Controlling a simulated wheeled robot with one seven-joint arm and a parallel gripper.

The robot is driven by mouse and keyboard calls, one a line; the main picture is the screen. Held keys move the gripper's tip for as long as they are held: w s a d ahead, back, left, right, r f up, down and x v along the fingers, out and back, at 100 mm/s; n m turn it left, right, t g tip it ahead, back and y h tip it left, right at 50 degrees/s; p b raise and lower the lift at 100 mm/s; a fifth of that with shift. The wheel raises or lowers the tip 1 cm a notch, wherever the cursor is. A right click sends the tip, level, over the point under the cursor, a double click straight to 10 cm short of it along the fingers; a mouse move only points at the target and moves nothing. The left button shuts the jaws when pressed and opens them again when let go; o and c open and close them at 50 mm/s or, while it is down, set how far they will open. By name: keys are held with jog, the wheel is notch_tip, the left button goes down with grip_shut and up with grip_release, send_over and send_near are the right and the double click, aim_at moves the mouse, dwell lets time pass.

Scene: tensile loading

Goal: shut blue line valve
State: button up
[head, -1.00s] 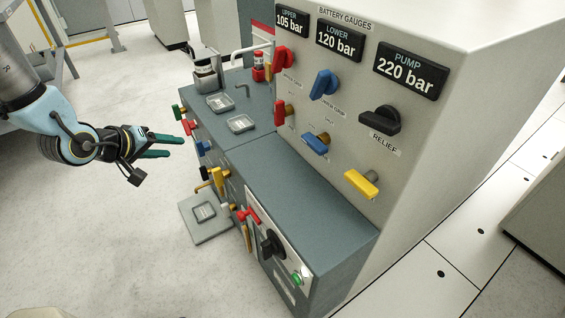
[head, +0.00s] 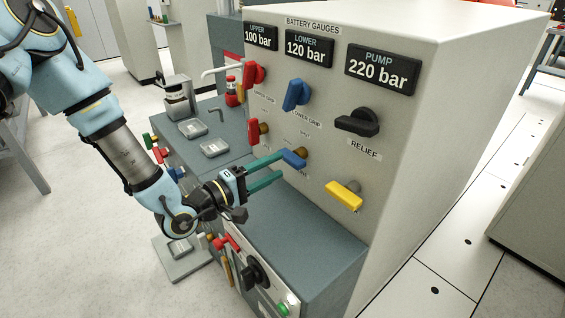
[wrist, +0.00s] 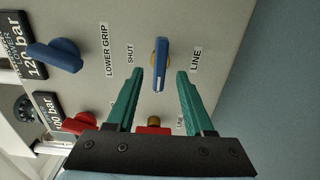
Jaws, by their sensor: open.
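The blue line valve handle (head: 294,159) sits on a brass stem on the lower row of the grey panel. In the wrist view the handle (wrist: 161,66) lies along the picture's vertical, between the SHUT and LINE labels. My gripper (head: 279,166) is open, with its teal fingers reaching toward the panel. In the wrist view its fingertips (wrist: 160,73) lie on either side of the handle, with gaps on both sides. I cannot tell how deep the fingers reach around it, and no contact is visible.
A red lower handle (head: 253,131) is left of the blue one, and a yellow handle (head: 344,196) right. The blue lower grip handle (head: 297,95) and black relief knob (head: 358,122) are above. The green-grey bench top (head: 318,228) lies below my gripper.

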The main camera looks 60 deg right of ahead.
aim_at(286, 161)
jog(key=shift+x, duration=1.65)
grip_shut()
